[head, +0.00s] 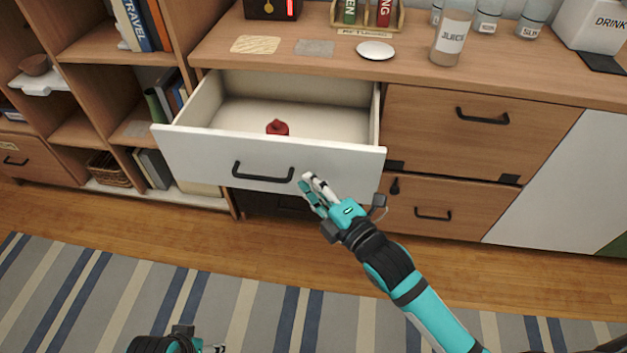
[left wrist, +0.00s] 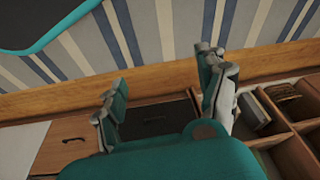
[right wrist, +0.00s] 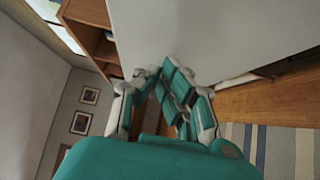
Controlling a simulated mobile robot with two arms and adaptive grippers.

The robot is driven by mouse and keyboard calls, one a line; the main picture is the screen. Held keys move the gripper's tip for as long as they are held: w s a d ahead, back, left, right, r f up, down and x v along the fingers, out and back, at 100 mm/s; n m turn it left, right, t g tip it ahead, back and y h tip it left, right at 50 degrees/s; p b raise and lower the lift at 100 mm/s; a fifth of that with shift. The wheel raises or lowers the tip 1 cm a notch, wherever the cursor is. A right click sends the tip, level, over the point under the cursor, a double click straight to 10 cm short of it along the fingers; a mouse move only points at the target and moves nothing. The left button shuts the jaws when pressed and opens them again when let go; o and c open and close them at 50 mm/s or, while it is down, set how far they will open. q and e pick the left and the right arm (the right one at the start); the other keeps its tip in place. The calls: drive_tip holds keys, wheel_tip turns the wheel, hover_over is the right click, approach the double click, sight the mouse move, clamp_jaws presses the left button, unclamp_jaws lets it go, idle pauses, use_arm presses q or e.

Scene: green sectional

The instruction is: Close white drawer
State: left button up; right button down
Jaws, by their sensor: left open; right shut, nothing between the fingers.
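The white drawer (head: 195,159) stands pulled out of the wooden cabinet in the head view, with a black bar handle (head: 262,176) on its front. A small red object (head: 277,127) lies inside it. My right gripper (head: 305,183) is shut and empty, at the right end of the handle, close to the drawer front; I cannot tell whether it touches. In the right wrist view its fingers (right wrist: 172,75) are against the pale drawer front (right wrist: 215,35). My left gripper (left wrist: 165,85) is open and empty in the left wrist view; in the head view only part of it shows at the bottom edge.
Open shelves (head: 85,85) with books stand at left. Closed wooden drawers (head: 485,135) are at right. A striped rug (head: 240,310) covers the clear floor in front.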

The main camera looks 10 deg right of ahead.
use_arm(q)
drive_tip(key=shift+r, duration=0.35)
use_arm(e)
drive_tip(key=shift+w+d, duration=0.2)
drive_tip(key=shift+w, duration=0.3)
drive_tip(key=shift+w, duration=0.1)
